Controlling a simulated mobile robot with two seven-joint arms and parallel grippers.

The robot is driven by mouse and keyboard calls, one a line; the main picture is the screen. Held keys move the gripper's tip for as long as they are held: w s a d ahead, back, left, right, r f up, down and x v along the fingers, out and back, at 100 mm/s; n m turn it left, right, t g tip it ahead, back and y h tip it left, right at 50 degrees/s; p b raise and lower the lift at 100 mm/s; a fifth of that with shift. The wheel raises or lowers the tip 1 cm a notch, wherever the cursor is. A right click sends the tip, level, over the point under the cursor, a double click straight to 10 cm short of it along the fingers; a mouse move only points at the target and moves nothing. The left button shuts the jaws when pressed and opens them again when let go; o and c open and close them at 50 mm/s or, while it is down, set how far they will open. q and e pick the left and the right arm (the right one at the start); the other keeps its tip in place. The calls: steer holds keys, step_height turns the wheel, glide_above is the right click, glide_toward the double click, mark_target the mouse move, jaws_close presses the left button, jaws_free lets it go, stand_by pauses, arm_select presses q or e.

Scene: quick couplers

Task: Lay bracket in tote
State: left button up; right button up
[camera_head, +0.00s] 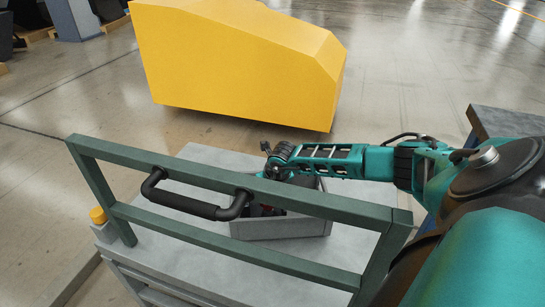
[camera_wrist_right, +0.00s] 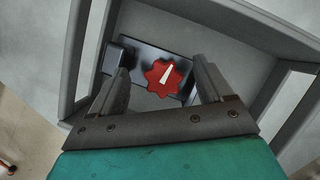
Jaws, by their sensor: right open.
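The tote is a grey open box (camera_head: 285,228) on the cart top, partly hidden behind the green rail; its wall also shows in the right wrist view (camera_wrist_right: 225,20). Inside it lies a dark plate-like part, which I take for the bracket (camera_wrist_right: 150,58), with a red lobed knob (camera_wrist_right: 168,78) bearing a white pointer. It lies flat on the tote floor. My right gripper (camera_wrist_right: 161,68) is open, its two fingers apart on either side of the knob, not closed on it. In the head view the rail hides most of this gripper. My left gripper is not in view.
The grey cart (camera_head: 190,240) has a green rail frame (camera_head: 240,260) with a black handle (camera_head: 190,205) standing between the head camera and the tote. A yellow block-like machine (camera_head: 235,60) stands beyond. The cart top left of the tote is bare.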

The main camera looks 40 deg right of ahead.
steer(key=p+v, duration=0.3)
steer(key=v, duration=0.9)
steer(key=shift+p, duration=0.3)
steer(key=shift+r, duration=0.15)
